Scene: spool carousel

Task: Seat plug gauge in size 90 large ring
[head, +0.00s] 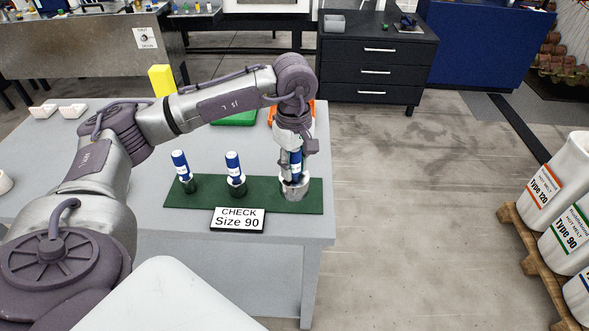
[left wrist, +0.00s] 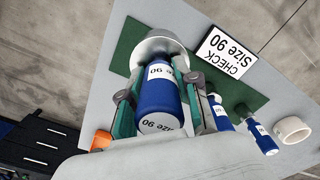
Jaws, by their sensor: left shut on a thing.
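My left gripper (head: 294,158) points down over the right end of the green mat (head: 248,198), shut on a blue plug gauge (left wrist: 160,103) with white bands marked 90. The gauge stands about upright between the two fingers in the left wrist view. Its lower end meets the mouth of the large metal ring (head: 294,190), which also shows in the left wrist view (left wrist: 150,48). How deep the gauge sits is hidden. A sign (head: 238,219) reading "CHECK Size 90" stands at the mat's front edge. My right gripper is not in view.
Two more blue gauges, left (head: 181,166) and middle (head: 234,166), stand in smaller rings on the mat. The grey table (head: 130,215) also bears a yellow block (head: 160,80), green and orange trays, and white holders at the back left.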

